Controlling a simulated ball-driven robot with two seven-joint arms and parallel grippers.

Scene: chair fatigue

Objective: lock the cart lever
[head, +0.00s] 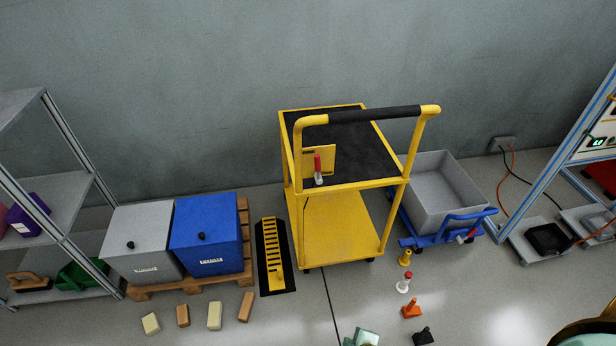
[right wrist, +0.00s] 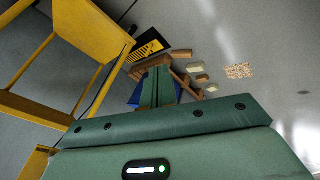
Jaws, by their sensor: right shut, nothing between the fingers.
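The yellow cart (head: 340,225) stands near the wall in the middle of the head view, with a black top deck and a black-gripped handle. A lever with a red tip (head: 318,167) stands upright in front of a small yellow plate on the cart. Part of the cart's yellow frame (right wrist: 65,45) shows at the left of the right wrist view. My right gripper (right wrist: 157,88) is shut and empty, with dark green fingers, apart from the cart. The lever does not show clearly in the right wrist view. My left gripper is not in view.
A blue dolly (head: 455,222) with a grey bin stands right of the cart. Grey (head: 140,240) and blue (head: 207,235) boxes sit on a pallet at left. Several small blocks and an orange piece (head: 411,309) lie on the front floor. Shelving (head: 60,190) stands far left.

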